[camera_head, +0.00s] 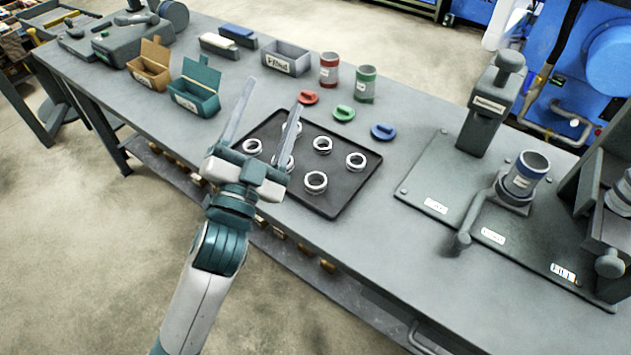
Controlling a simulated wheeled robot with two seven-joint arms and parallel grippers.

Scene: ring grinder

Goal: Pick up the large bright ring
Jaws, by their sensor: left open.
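Several bright metal rings lie on a black tray (345,190) on the workbench. A front ring (316,191) looks among the largest; others are a right ring (356,168), a middle ring (323,151) and a left ring (252,152). I cannot tell for sure which is the large bright one. My left gripper (273,97) is open and empty, its long fingers spread over the left part of the tray. One finger partly hides a ring in the tray's middle left and another behind it. My right gripper is not in view.
Red (309,97), green (344,114) and blue (384,132) lids lie behind the tray, near a red can (329,71) and a green can (365,84). Open boxes stand at left.

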